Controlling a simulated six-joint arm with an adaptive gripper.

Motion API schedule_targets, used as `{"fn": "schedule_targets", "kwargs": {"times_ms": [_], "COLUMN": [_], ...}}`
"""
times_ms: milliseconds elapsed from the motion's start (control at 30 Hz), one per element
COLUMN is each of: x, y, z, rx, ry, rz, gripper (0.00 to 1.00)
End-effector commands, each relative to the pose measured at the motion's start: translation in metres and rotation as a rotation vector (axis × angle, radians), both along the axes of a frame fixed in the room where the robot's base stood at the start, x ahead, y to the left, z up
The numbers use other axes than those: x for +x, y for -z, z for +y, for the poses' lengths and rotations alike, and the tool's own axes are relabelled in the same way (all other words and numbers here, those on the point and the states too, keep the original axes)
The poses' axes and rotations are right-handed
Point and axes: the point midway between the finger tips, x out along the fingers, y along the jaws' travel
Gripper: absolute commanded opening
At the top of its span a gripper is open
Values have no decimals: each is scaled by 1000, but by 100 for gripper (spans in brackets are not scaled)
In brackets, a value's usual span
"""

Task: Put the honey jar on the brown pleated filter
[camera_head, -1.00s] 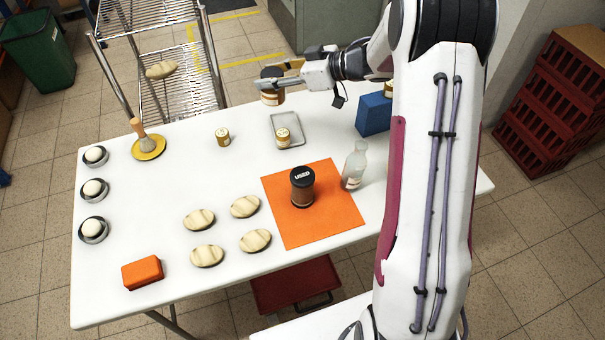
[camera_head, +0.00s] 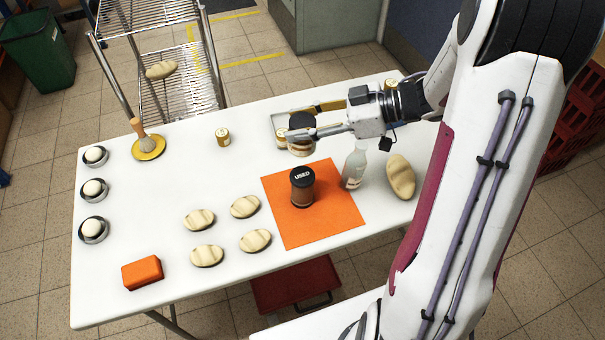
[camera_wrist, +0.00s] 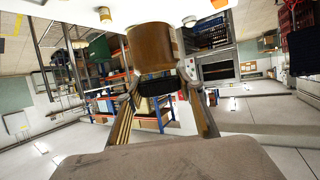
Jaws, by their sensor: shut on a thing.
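My gripper (camera_head: 300,124) is shut on a jar with a black lid and amber body, which I take as the honey jar (camera_head: 300,147). It is held upright above the table, just behind the orange mat (camera_head: 275,212). In the wrist view the honey jar (camera_wrist: 150,48) is a large amber cylinder between my gripper's fingers (camera_wrist: 160,95). I cannot make out a brown pleated filter; it may be hidden. A brown canister with a black lid marked USED (camera_head: 302,188) stands on the mat.
A clear bottle (camera_head: 354,167) stands just right of the mat, close to my gripper. A pale loaf shape (camera_head: 401,177) lies right of it. A small amber jar (camera_head: 222,137) stands left.

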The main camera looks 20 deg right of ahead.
Motion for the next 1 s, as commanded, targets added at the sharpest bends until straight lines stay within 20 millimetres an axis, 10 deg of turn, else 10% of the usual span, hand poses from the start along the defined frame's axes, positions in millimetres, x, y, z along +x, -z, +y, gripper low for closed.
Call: {"fn": "schedule_targets", "kwargs": {"times_ms": [467, 1000], "x": [1, 1], "y": [5, 59], "z": [0, 0], "rx": [2, 3], "ry": [-1, -1], "rz": [2, 1], "gripper": [2, 2]}}
